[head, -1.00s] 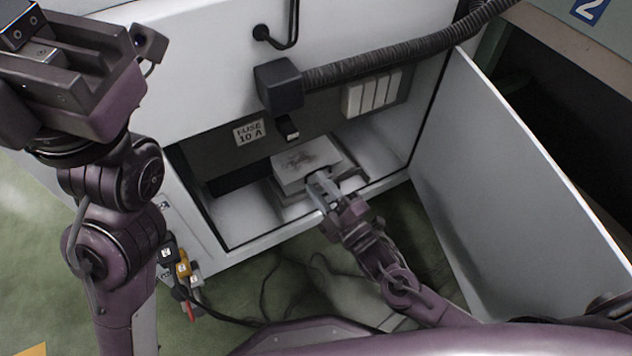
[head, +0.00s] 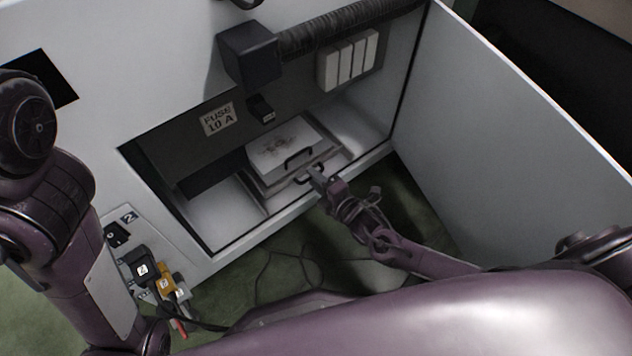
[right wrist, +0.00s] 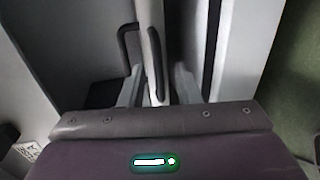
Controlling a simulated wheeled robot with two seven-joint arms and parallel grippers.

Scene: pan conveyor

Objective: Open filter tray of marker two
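The filter tray (head: 262,187) is a flat pale drawer low in the open cabinet, with a dark handle (head: 309,173) on its front. A pale box (head: 280,143) with its own dark handle (head: 298,158) sits over it. My right gripper (head: 316,178) is at the lower handle. In the right wrist view its fingers (right wrist: 158,88) stand apart, with a pale edge and handle part between them; contact is not clear. A "2" label (head: 128,217) is on the cabinet front. My left gripper is out of the picture; only its arm shows at left.
The open cabinet door (head: 510,130) stands on the right, close to my right arm. A black box with a ribbed hose (head: 250,54) juts out above the bay. Coloured plugs and cables (head: 158,280) hang at lower left. Green floor lies before the cabinet.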

